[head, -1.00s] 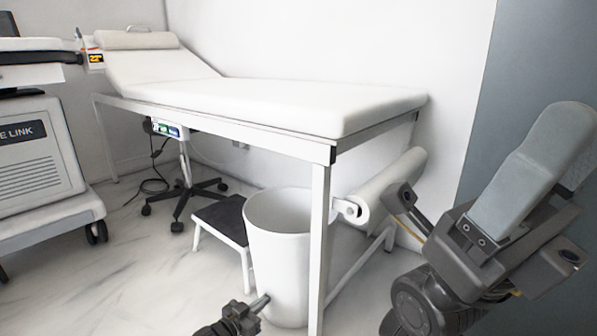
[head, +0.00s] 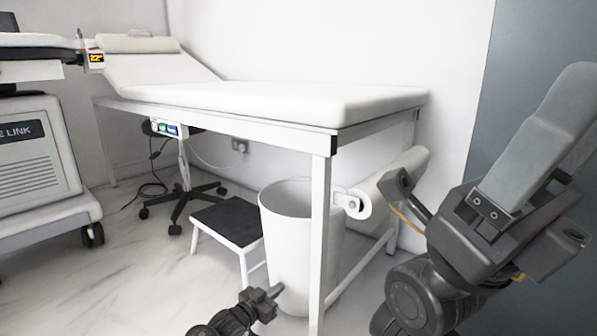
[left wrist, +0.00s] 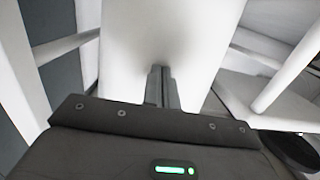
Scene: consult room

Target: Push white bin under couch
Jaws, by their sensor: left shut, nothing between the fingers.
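The white bin (head: 283,235) stands upright on the floor near the couch's right end. A front leg of the white couch (head: 260,100) hides part of it, and bin shows on both sides of that leg. The rim is lower than the couch frame. My left gripper (head: 275,290) is shut and empty, low against the near left side of the bin. In the left wrist view, the shut fingers (left wrist: 160,75) point at the white bin wall (left wrist: 125,45) and appear to touch it.
A step stool (head: 232,220) with a dark top stands just left of the bin. A wheeled black base (head: 182,205) and cables are further back under the couch. A paper roll (head: 395,178) hangs at the couch's right end. A cart (head: 40,165) is at left, with open floor between.

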